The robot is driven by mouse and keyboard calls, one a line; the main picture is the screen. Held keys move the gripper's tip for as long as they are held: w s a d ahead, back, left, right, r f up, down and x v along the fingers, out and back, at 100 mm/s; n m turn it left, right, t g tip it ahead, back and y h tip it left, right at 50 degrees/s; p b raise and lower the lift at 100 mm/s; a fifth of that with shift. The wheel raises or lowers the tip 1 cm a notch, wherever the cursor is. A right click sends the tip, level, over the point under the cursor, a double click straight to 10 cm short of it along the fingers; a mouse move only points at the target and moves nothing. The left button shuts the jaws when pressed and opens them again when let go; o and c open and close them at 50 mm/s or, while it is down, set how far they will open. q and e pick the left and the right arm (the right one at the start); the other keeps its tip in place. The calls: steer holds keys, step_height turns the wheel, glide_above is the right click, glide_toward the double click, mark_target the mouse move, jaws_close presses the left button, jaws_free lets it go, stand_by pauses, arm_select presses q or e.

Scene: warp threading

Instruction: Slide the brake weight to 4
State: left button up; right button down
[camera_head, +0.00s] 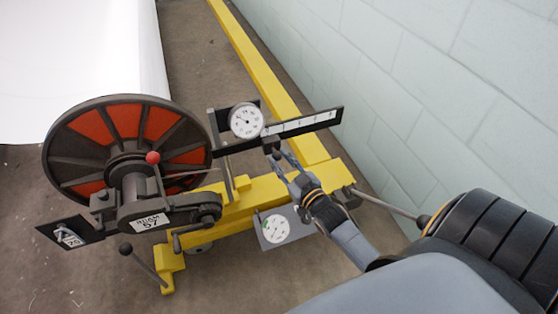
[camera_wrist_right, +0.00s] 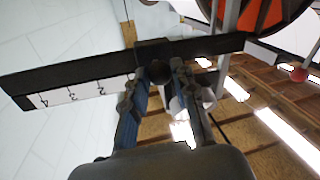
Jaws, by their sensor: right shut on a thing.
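The brake weight is a small dark block (camera_head: 270,141) on the black lever bar (camera_head: 328,118), below a round white dial. In the right wrist view the weight (camera_wrist_right: 152,48) straddles the bar (camera_wrist_right: 50,78), with a round knob hanging under it. The white scale strip (camera_wrist_right: 70,93) shows 2, 3 and 4 toward the left. The weight sits to the right of the 2, toward the beam flange. My right gripper (camera_head: 283,163) is shut on the weight's knob, with its fingers on both sides in the wrist view (camera_wrist_right: 158,78). My left gripper is out of view.
The red and black beam flange (camera_head: 80,138) stands left, with a red-knobbed lever (camera_head: 153,158) and a numbered plate. Yellow frame rails (camera_head: 250,202) run below the bar. A second dial (camera_head: 275,228) sits beside my right gripper. A pale block wall (camera_head: 400,70) lies beyond the bar's outer end.

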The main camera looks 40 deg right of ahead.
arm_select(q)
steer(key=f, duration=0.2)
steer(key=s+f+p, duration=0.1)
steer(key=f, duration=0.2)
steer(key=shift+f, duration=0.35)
arm_select(e)
steer(key=s+d, duration=0.2)
steer(key=d, duration=0.7)
steer(key=s+d, duration=0.2)
steer(key=d, duration=0.8)
steer(key=shift+s+d, duration=0.2)
steer(key=shift+s, duration=0.05)
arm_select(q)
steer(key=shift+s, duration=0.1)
arm_select(e)
steer(key=shift+r, duration=0.1)
steer(key=c, duration=1.1)
jaws_free()
steer(key=shift+s+d, duration=0.1)
steer(key=shift+o, duration=0.2)
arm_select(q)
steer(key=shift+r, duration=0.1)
arm_select(e)
steer(key=s, duration=1.2)
steer(key=shift+a, duration=0.25)
